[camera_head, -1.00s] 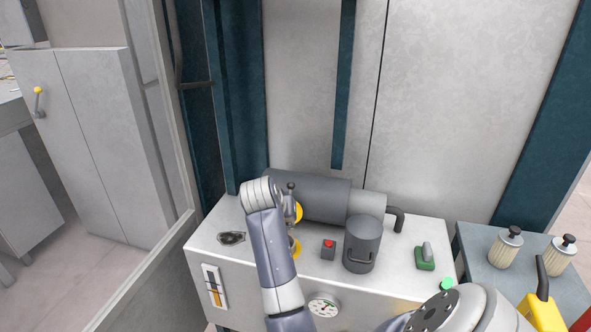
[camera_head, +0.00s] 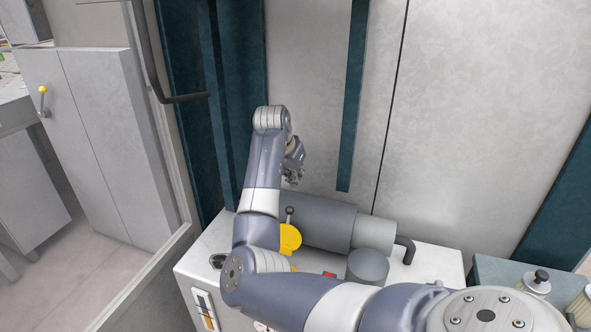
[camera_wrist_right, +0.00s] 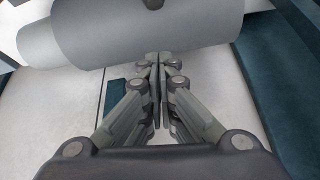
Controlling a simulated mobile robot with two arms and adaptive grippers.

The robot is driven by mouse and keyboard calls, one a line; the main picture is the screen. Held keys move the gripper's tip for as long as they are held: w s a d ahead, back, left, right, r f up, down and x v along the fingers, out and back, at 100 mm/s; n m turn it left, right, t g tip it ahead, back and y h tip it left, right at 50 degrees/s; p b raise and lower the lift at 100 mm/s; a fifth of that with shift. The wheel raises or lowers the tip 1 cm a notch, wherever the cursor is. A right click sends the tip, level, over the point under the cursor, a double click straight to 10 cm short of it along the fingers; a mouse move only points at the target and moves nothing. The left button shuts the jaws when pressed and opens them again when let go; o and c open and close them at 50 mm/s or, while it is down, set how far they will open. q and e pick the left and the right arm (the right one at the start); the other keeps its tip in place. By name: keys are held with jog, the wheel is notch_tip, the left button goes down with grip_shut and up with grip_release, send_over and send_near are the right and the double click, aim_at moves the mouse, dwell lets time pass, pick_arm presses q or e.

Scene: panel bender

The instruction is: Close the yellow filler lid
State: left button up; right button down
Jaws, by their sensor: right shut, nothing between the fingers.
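The yellow filler lid (camera_head: 290,238) stands raised beside the left end of the dark grey cylinder in the head view. A little more yellow shows below it, partly hidden by my right arm. My right gripper (camera_head: 294,175) is above and behind the lid, apart from it, near the cabinet panel. In the right wrist view its fingers (camera_wrist_right: 157,90) are shut together with nothing between them. The lid does not show in that view. My left gripper is not in view.
The horizontal dark grey cylinder (camera_head: 325,221) lies on the white unit's top; it also shows in the wrist view (camera_wrist_right: 150,35). An upright grey canister (camera_head: 367,266) stands in front. A teal post (camera_head: 352,110) and tall grey panels rise behind. A side table with filters is at right.

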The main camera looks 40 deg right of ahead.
jog(key=p+x, duration=0.1)
jog(key=x, duration=0.2)
jog(key=p+x, duration=0.1)
jog(key=x, duration=0.3)
jog(key=shift+d+r, duration=0.25)
jog(key=shift+d, duration=0.05)
jog(key=a+p, duration=0.1)
jog(key=s+a+p, duration=0.1)
jog(key=a, duration=0.1)
jog(key=shift+a, duration=0.1)
jog(key=shift+s+a+f, duration=0.1)
jog(key=shift+s+a, duration=0.05)
jog(key=shift+a, duration=0.4)
jog(key=shift+d+f, duration=0.15)
jog(key=shift+d, duration=0.05)
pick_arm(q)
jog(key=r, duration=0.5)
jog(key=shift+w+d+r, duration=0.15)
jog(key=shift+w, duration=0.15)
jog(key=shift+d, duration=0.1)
